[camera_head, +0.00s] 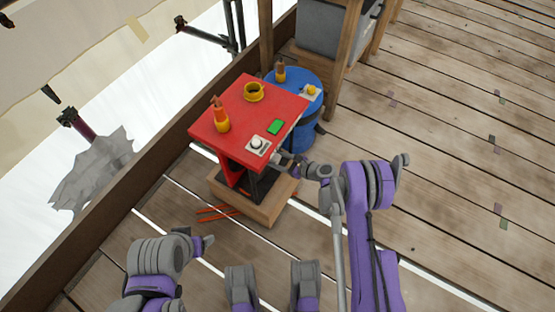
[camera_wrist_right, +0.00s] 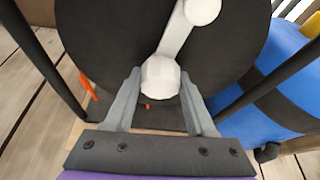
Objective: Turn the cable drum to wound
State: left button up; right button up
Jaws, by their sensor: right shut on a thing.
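The cable drum (camera_wrist_right: 100,45) fills the upper part of the right wrist view as a dark round disc, its top cut off. A white crank arm (camera_wrist_right: 180,38) runs across its face from a white round piece at the top edge down to a faceted white knob (camera_wrist_right: 161,78). My right gripper (camera_wrist_right: 160,88) is shut on this knob, one finger on each side. In the head view my right gripper (camera_head: 287,164) reaches to the side of the red-topped stand (camera_head: 240,140), which mostly hides the drum. My left arm (camera_head: 160,262) is at lower left; its finger state is unclear.
A blue barrel (camera_head: 303,125) stands close behind. Orange rods (camera_head: 217,212) lie on the planks.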

grip_shut()
jog(key=n+t, duration=0.1)
jog(key=n, duration=0.1)
jog(key=shift+s+n+h, duration=0.1)
jog(key=shift+n+h, duration=0.3)
jog(key=shift+n+t+h, duration=0.3)
jog(key=shift+n+t, duration=0.6)
jog(key=shift+n, duration=0.1)
jog(key=o, duration=0.9)
grip_release()
